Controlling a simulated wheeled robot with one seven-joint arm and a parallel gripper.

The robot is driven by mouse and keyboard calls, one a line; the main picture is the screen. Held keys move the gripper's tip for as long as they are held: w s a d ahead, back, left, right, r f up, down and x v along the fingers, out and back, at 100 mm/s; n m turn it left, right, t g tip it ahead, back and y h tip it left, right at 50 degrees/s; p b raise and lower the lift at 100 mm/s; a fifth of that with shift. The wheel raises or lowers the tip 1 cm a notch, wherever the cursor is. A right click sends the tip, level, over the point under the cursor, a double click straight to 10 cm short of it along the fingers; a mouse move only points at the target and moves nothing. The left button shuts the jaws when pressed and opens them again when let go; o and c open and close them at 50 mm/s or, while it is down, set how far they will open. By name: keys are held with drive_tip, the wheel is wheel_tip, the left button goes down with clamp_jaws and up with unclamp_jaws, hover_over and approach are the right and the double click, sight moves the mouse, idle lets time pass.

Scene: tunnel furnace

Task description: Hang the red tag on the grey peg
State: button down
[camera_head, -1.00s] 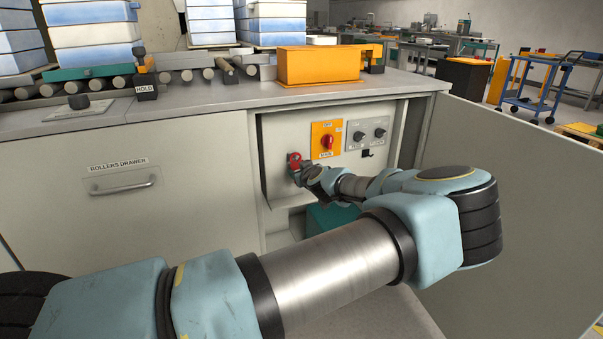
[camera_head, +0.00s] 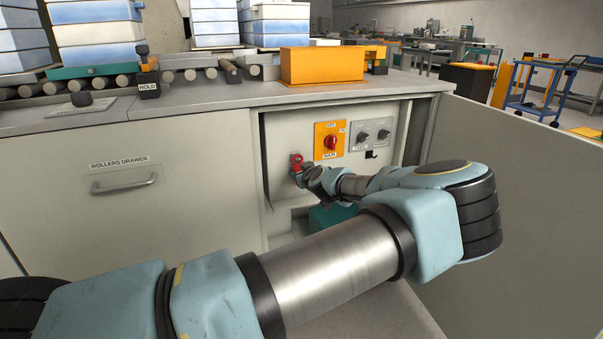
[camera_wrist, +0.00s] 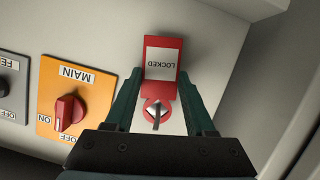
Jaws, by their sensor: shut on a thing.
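The red tag (camera_wrist: 165,84) has a white "LOCKED" label, upside down in the wrist view, and a ring with a hole at its lower end there. My gripper (camera_wrist: 163,98) is shut on the tag, with a green finger on each side. In the head view the tag (camera_head: 296,162) is a small red patch at my gripper (camera_head: 303,170), against the recessed panel left of the main switch. A thin grey peg (camera_wrist: 156,117) shows at the tag's hole and crosses the ring's lower rim in the picture. Depth there is hard to judge.
The orange main switch plate (camera_head: 330,139) with a red knob is close beside the tag. An open door panel (camera_head: 510,190) bounds the right side. A drawer (camera_head: 124,183) is at left.

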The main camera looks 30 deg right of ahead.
drive_tip(key=shift+c, duration=0.8)
unclamp_jaws()
drive_tip(key=shift+s, duration=0.1)
